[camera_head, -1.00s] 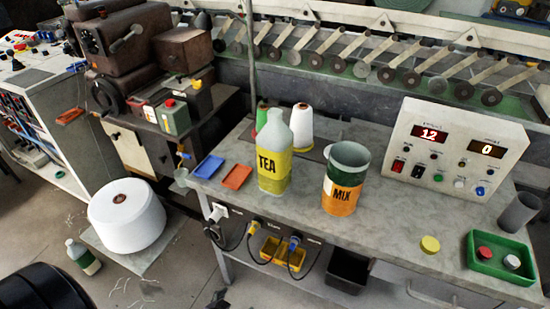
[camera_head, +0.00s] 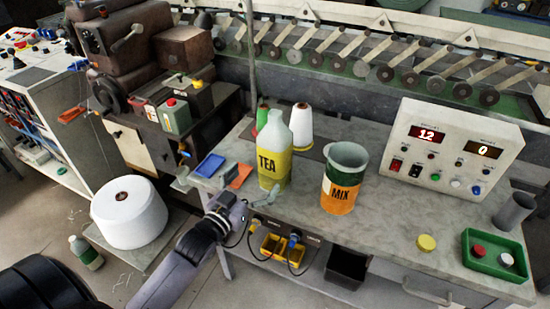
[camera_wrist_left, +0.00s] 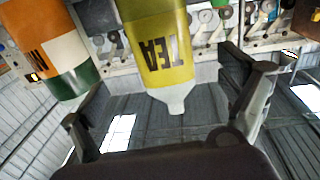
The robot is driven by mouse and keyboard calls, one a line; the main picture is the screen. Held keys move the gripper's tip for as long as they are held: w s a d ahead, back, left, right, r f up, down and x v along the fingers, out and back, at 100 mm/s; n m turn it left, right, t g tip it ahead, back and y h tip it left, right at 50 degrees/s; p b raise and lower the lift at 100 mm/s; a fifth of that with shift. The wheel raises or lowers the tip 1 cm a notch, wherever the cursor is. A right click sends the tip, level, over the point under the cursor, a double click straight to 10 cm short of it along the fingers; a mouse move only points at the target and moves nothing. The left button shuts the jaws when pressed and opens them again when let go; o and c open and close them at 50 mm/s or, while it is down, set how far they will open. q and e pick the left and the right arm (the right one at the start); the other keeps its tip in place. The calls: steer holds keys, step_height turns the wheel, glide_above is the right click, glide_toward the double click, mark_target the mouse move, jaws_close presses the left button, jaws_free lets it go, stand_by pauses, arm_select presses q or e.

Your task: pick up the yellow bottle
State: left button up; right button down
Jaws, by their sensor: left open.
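The yellow bottle (camera_head: 276,160) stands upright on the grey table. It is pale, with a yellow label reading TEA. It also shows upside down in the left wrist view (camera_wrist_left: 160,45), beyond and between my fingers. My left gripper (camera_head: 246,188) is open at the table's front edge, in front of the bottle and a little to its left. In the left wrist view its fingers (camera_wrist_left: 155,95) are spread, with nothing held between them. My right gripper is not in view.
An orange and green MIX jug (camera_head: 340,192) stands close right of the bottle. Blue (camera_head: 210,165) and orange (camera_head: 240,175) trays lie left of it. White (camera_head: 302,127) and green cones stand behind.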

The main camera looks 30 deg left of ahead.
mark_target(268, 164)
arm_select(q)
steer(key=w, duration=0.6)
steer(key=shift+w+d+p, duration=0.1)
steer(key=shift+d+p, duration=0.05)
steer(key=shift+p, duration=0.2)
steer(key=w+p, duration=0.1)
steer(key=w, duration=0.4)
steer(key=shift+w, duration=0.1)
steer(key=shift+c, duration=0.4)
steer(key=shift+r, duration=0.1)
steer(key=c, duration=1.2)
